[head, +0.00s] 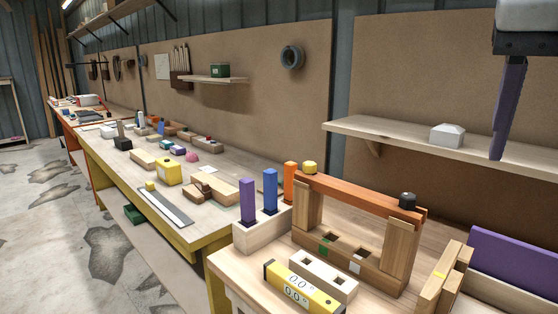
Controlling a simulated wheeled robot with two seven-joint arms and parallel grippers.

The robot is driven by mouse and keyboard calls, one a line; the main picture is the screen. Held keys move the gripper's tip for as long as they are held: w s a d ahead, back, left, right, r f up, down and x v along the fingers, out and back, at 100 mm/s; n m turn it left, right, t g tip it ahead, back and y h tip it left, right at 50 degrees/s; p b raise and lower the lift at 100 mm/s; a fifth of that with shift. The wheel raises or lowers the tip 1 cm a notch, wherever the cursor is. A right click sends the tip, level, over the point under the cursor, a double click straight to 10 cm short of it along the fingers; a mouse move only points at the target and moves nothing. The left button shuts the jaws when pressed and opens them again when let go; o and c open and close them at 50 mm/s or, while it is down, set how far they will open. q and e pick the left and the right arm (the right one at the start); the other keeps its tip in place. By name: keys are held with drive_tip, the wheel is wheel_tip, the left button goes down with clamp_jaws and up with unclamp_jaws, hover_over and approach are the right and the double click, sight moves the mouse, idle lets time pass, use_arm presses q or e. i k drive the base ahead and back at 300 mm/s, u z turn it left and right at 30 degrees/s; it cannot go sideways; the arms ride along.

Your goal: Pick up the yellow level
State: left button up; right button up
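The yellow level (300,288) lies near the front edge of the near bench, at the bottom centre of the head view. It is a yellow bar with dark ends and white faces reading "0.0". It lies beside a pale wooden block with square holes (323,273). Part of my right gripper (508,110) hangs at the top right, high and well to the right of the level. One long purple finger shows below a grey body; a second finger is not visible, so its opening cannot be told. My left gripper is not in view.
Behind the level stands a wooden frame with an orange top bar (365,195). To its left, a holder (262,232) carries purple, blue and orange posts. Wooden pieces (440,278) and a purple panel (515,262) are at right. A shelf holds a white box (447,135).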

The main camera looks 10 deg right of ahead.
sight(312, 299)
drive_tip(key=k, duration=1.45)
